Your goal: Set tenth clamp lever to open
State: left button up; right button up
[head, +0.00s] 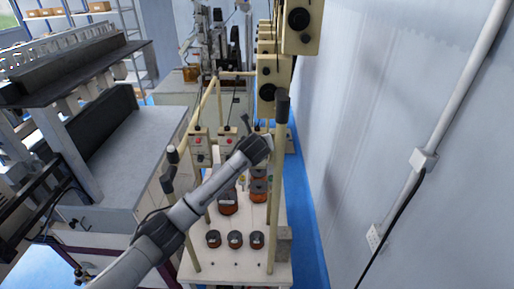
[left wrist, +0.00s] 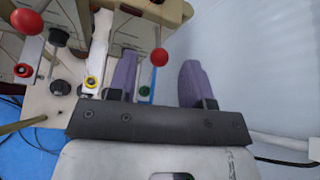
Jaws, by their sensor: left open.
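In the left wrist view, my left gripper (left wrist: 158,80) is open, with its two purple fingers spread apart. A clamp lever with a red ball knob (left wrist: 159,57) shows between the fingers, nearer the left one; I cannot tell its depth or any contact. A second red-ball lever (left wrist: 26,21) stands at the upper left. No numbers show, so I cannot tell which lever is the tenth. In the head view my left arm reaches in from the lower left to the winder frame (head: 277,190); its gripper cannot be made out there. My right gripper is in neither view.
Several copper-coloured spools (head: 235,239) stand on the winder's white base plate (head: 230,270). Cream-coloured posts rise around the arm. A pale wall (head: 350,110) with a pipe (head: 455,90) stands close on the right. A grey bench (head: 125,150) is at the left.

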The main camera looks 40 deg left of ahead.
pick_arm(q)
jog(key=b+v, duration=0.2)
jog(key=v, duration=0.8)
jog(key=shift+s+b, duration=0.15)
jog(key=shift+b, duration=0.15)
jog(key=shift+d, duration=0.1)
